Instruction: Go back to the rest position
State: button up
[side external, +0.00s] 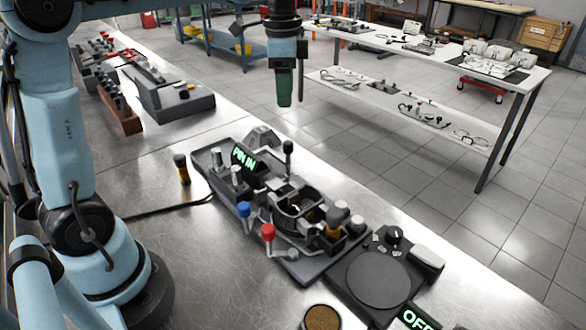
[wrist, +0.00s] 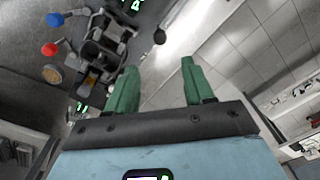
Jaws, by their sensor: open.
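My gripper (side external: 285,88) hangs fingers-down in the side external view, above the far edge of the metal bench. Its green fingers are apart and empty in the wrist view (wrist: 158,85). Below it on the bench stands a dark fixture (side external: 285,215) with a lit "PIN IN" display (side external: 244,158), an upright black lever (side external: 288,160), and a blue knob (side external: 244,209) and red knob (side external: 267,232). My gripper is clear of the fixture and touches nothing.
A dark unit with a round plate (side external: 378,277) and an "OFF" display (side external: 415,319) sits right of the fixture. A black-and-yellow cylinder (side external: 182,168) stands to the left. A grey box (side external: 170,95) and racks lie farther along the bench. A white table (side external: 440,60) stands beyond the aisle.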

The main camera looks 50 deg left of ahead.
jog(key=s+d+f+n+t, duration=0.6)
jog(key=s+d+f+n, duration=0.1)
jog(key=s, duration=0.5)
jog(key=shift+f+n+t, duration=0.4)
jog(key=shift+f+n, duration=0.15)
jog(key=shift+n, duration=0.15)
